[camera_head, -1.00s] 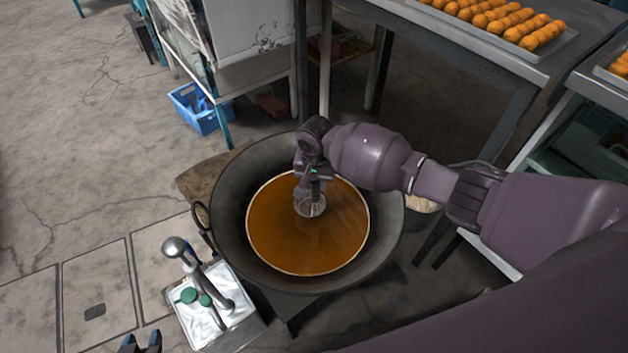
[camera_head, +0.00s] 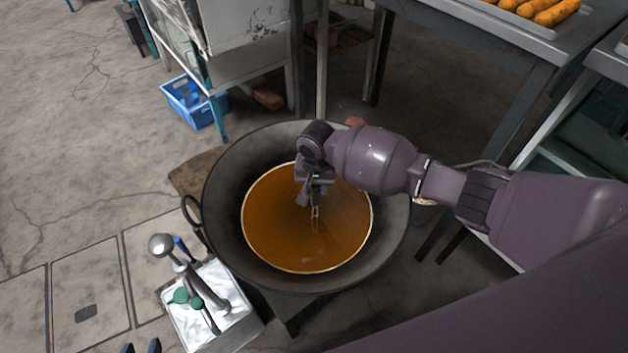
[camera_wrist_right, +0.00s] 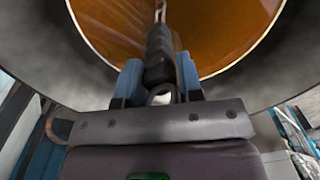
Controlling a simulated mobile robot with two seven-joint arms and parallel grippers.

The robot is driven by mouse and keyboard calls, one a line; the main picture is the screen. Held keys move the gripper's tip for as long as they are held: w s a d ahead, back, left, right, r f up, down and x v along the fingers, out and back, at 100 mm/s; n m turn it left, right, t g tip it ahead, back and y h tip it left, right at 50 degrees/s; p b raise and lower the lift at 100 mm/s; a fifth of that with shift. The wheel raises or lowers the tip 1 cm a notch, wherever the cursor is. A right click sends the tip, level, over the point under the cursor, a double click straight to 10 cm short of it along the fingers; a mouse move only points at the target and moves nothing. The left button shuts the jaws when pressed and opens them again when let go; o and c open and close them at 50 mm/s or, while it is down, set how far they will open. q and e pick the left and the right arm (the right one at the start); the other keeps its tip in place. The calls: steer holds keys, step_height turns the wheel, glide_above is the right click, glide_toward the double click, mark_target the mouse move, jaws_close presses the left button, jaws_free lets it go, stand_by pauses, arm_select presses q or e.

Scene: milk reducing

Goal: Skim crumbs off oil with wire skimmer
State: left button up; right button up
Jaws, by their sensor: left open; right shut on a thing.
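A large dark wok (camera_head: 225,215) holds brown-orange oil (camera_head: 290,235). My right gripper (camera_head: 314,190) is over the oil, shut on the dark handle of the wire skimmer (camera_wrist_right: 160,45). The skimmer's thin wire shaft (camera_head: 315,218) points down at the oil; its mesh head cannot be made out and appears to be under the surface. In the right wrist view, the handle sits between the blue fingers (camera_wrist_right: 160,82). I cannot make out separate crumbs in the oil. My left gripper (camera_head: 141,348) shows only its fingertips at the bottom edge, open and empty, away from the wok.
A silver tray (camera_head: 235,312) with a round-headed metal utensil and green-topped items stands left of the wok. A blue crate (camera_head: 188,104) is on the floor behind. A metal table (camera_head: 500,40) with fried orange-brown pieces (camera_head: 557,12) stands at the upper right.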

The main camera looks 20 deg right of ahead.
steer(key=shift+f+b, duration=0.3)
steer(key=shift+f, duration=0.4)
arm_select(q)
steer(key=shift+f+b, duration=2)
steer(key=shift+f, duration=0.25)
arm_select(e)
steer(key=shift+w+d, duration=2.15)
steer(key=shift+w, duration=0.45)
arm_select(q)
step_height(320, 180, up, 4)
steer(key=p, duration=0.4)
steer(key=shift+s+p, duration=0.15)
steer(key=shift+p, duration=0.2)
arm_select(e)
step_height(320, 180, up, 7)
steer(key=shift+w+r, duration=0.15)
steer(key=shift+r, duration=0.05)
arm_select(q)
steer(key=shift+w+r, duration=0.15)
steer(key=shift+w, duration=0.05)
